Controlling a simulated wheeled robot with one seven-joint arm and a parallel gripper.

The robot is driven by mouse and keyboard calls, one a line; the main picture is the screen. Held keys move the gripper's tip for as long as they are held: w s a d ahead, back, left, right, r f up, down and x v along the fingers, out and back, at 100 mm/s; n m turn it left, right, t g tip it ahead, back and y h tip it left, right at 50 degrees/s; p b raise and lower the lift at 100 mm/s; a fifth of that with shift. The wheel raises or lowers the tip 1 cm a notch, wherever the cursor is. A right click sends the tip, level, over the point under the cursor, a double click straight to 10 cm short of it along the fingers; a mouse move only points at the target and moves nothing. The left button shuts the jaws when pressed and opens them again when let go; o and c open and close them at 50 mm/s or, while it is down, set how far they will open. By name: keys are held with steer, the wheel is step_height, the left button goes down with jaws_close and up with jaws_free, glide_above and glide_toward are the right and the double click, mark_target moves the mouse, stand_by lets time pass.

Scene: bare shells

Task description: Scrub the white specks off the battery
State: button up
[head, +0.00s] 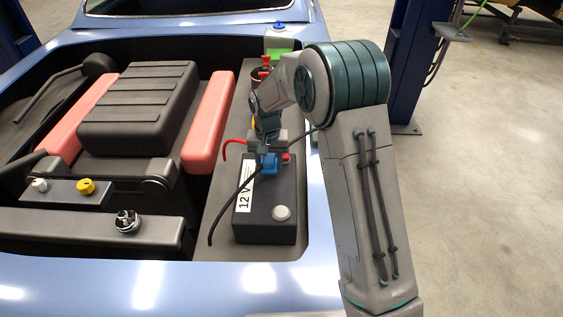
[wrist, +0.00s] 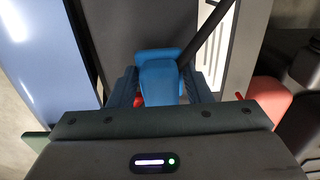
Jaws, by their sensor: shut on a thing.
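The black battery (head: 265,215) sits in the engine bay with a white "12 V" label (head: 244,195) on its left side. A round grey post (head: 281,212) is on its near end and a red part (head: 286,158) is at its far end. My gripper (head: 268,156) is over the far end, shut on a blue tool (head: 270,166). In the wrist view the blue tool (wrist: 160,75) sits between the two fingers. I cannot tell whether the tool touches the battery. No white specks can be made out; the gripper hides part of the far end.
A black cable (head: 226,214) runs along the battery's left side, and a red cable (head: 231,146) curls beside the far end. The engine block (head: 140,110) with red covers is to the left. A container with a blue cap (head: 279,38) stands behind. The blue car body (head: 130,285) borders the bay.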

steer(key=shift+s+d+r, duration=0.15)
steer(key=shift+s+r, duration=0.1)
steer(key=shift+r, duration=0.4)
steer(key=shift+w+d+r+p, duration=0.1)
steer(key=shift+w+r+p, duration=0.1)
steer(key=shift+r+p, duration=1.25)
steer(key=shift+r, duration=0.8)
